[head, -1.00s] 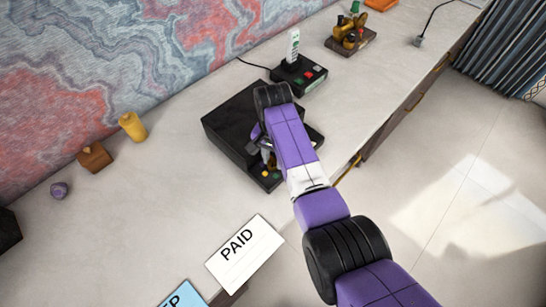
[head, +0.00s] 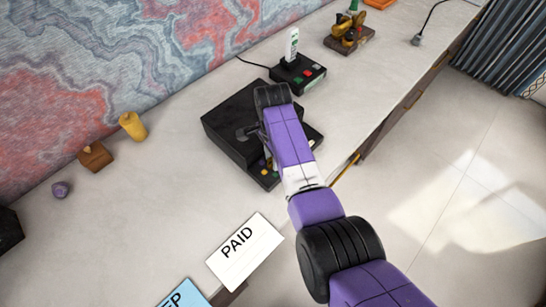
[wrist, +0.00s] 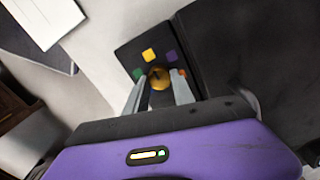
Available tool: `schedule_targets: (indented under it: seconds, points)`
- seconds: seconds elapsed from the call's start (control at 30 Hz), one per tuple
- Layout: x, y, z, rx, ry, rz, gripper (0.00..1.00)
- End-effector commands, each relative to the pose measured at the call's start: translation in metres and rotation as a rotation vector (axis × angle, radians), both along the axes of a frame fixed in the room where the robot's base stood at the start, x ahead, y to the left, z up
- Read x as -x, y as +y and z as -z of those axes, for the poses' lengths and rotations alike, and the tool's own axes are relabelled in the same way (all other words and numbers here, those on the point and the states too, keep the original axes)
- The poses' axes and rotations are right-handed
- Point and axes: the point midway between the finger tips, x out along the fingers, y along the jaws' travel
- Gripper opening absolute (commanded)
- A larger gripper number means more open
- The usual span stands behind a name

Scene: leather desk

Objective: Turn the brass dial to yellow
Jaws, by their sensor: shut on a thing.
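The brass dial (wrist: 158,78) sits on a black panel with coloured squares around it. In the wrist view a yellow square (wrist: 149,55) lies up and left of the dial, and a purple square (wrist: 171,56) up and right. A green square (wrist: 138,74) is at its left and an orange-red one (wrist: 182,73) at its right, partly covered by a finger. My gripper (wrist: 163,80) has its two grey fingers closed on the dial from both sides. A dark mark shows on the dial; its exact direction is hard to read. In the head view my arm hides the dial.
The panel belongs to a black box (head: 225,118) on the pale desk.

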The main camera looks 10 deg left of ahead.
Motion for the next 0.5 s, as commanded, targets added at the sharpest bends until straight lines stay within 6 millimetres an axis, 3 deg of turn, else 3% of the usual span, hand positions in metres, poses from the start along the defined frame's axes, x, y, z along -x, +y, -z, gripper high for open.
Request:
schedule_targets:
  seconds: [0.4,0.43,0.5]
  points:
    - [-0.0024,-0.0002,-0.0024,0.000,-0.006,0.007,0.00]
    - [-0.0024,-0.0002,-0.0024,0.000,-0.006,0.007,0.34]
    - [-0.0022,-0.0003,-0.0022,0.001,-0.006,0.007,0.47]
